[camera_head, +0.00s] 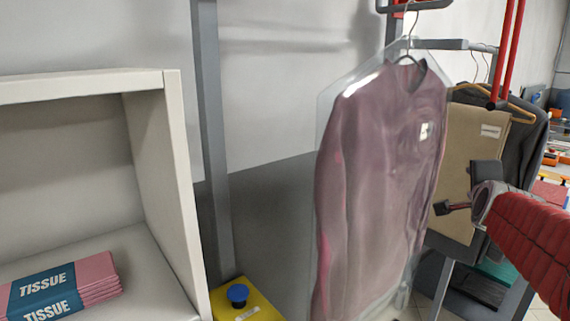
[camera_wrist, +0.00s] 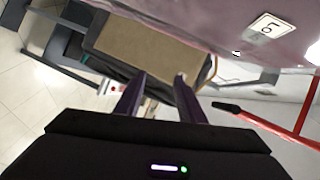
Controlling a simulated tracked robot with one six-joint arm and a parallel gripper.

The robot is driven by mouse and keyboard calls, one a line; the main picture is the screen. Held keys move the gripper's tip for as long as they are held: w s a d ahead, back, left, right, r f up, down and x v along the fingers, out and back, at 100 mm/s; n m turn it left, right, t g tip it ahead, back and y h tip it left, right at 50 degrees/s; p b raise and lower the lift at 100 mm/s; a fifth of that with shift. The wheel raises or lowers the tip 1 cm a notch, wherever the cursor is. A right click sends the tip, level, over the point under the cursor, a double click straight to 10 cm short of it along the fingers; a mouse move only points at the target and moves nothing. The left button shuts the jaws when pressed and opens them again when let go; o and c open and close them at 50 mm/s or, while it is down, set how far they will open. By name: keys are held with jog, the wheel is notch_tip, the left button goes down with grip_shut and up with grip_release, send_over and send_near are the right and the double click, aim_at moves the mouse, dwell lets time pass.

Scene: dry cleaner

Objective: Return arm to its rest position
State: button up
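My gripper (camera_wrist: 160,77) shows in the wrist view with its two dark fingers apart and nothing held between them. In the head view, my gripper (camera_head: 448,207) is at the right, in front of the hanging clothes, at the end of my red-sleeved arm. A mauve garment in a clear plastic cover (camera_head: 375,185) hangs just left of it. The garment (camera_wrist: 225,25) also fills the top of the wrist view, with a numbered tag (camera_wrist: 268,27). I cannot tell how far the gripper is from the cloth.
A tan garment (camera_head: 468,150) hangs behind my gripper on a rail (camera_head: 440,44). Red bars (camera_head: 505,50) stand at the upper right. A pale shelf (camera_head: 165,170) at left holds pink tissue packs (camera_head: 95,275). A yellow box with a blue button (camera_head: 237,293) is low in the middle.

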jog(key=s+a+f+n+g+y, duration=0.45)
jog(key=s+a+f+n, duration=0.6)
jog(key=a+f, duration=0.3)
jog(key=s+a+f+n+g, duration=0.1)
jog(key=s+a+f+n, duration=0.1)
jog(key=s+a+n, duration=0.1)
jog(key=s+a+f+n+g+y, duration=0.1)
jog(key=s+a+f+n, duration=0.2)
jog(key=s+a, duration=0.3)
jog(key=s+a+f+n+g+y, duration=0.1)
jog(key=s+a+n, duration=0.3)
jog(key=s, duration=0.4)
jog(key=shift+s+a+f+g, duration=0.15)
jog(key=shift+a+f+g, duration=0.15)
jog(key=shift+f, duration=0.35)
jog(key=shift+d, duration=0.1)
